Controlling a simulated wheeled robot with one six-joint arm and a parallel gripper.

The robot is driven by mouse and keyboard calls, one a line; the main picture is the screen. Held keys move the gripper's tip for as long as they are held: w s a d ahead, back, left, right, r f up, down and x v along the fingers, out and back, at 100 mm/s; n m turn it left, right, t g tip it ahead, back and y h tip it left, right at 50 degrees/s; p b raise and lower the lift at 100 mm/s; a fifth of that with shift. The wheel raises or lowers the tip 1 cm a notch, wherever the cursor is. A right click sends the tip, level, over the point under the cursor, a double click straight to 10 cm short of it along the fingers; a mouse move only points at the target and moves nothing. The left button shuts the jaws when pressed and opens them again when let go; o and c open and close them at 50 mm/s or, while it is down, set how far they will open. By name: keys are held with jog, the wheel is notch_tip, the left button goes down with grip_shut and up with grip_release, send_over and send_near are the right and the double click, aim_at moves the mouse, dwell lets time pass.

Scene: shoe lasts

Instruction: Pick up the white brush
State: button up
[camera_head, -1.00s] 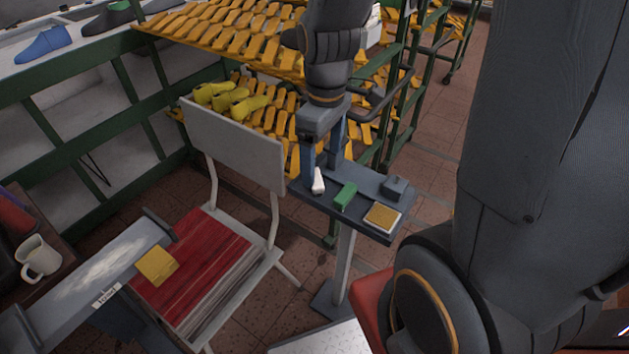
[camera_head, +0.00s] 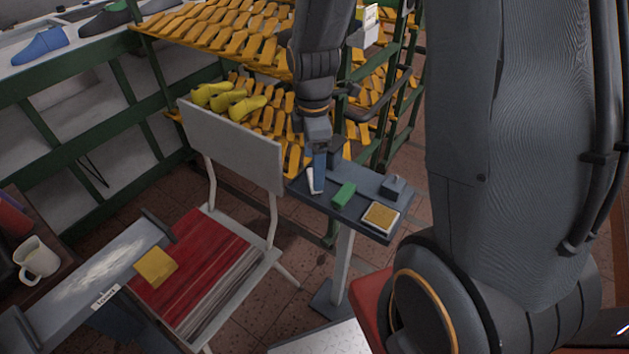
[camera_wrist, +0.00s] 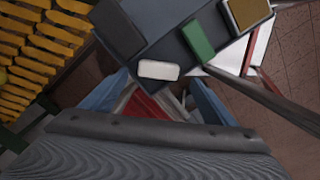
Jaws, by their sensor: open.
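The white brush (camera_head: 310,182) lies near the left end of the small dark stand (camera_head: 366,225). In the wrist view the white brush (camera_wrist: 158,70) shows as a short white block near the stand's edge, just beyond and between the blue fingers. My gripper (camera_head: 321,176) is open and low at the stand, beside the brush in the head view, where a finger partly covers it. In the wrist view my gripper (camera_wrist: 158,92) has its two fingers spread apart with nothing held. I cannot tell whether a finger touches the brush.
On the same stand are a green block (camera_head: 344,194), a dark grey block (camera_head: 393,187) and a yellow-topped pad (camera_head: 381,216). A chair with a red seat (camera_head: 195,265) stands close on the left. A rack of yellow shoe lasts (camera_head: 230,38) rises behind.

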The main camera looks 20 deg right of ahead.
jog(key=shift+w+d+f+p, duration=0.15)
jog(key=shift+f+p, duration=0.25)
jog(key=shift+f, duration=1.65)
jog(key=c, duration=1.2)
jog(key=shift+r, duration=0.1)
jog(key=shift+r+b, duration=0.7)
jog(key=shift+r, duration=4.2)
